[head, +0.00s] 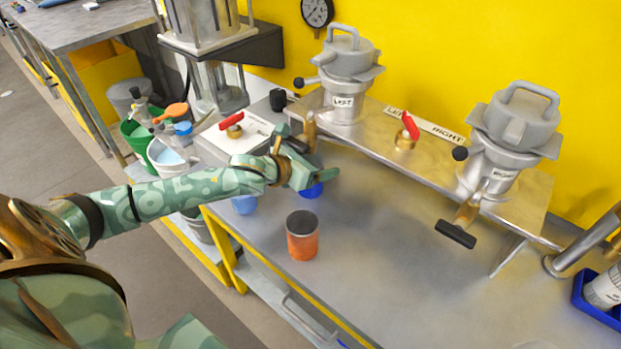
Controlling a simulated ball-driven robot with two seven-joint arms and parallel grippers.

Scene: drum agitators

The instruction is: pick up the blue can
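My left arm reaches in from the left, with its green and tan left gripper (312,174) over the grey workbench (385,255). A blue object (312,191), which looks like the blue can, shows just under the gripper, mostly hidden by it. I cannot tell whether the fingers touch it or how far apart they are. A second, lighter blue object (244,205) shows partly below my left forearm. An orange can (302,238) with a dark top stands upright nearer the bench's front edge. My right gripper is not in view.
A raised metal shelf (395,150) behind holds two lidded grey vessels (345,75) (512,125) and a red-handled valve (408,130). A pale box (222,148) stands behind my forearm. A blue tray (592,300) is at the right. The bench's middle and right front are clear.

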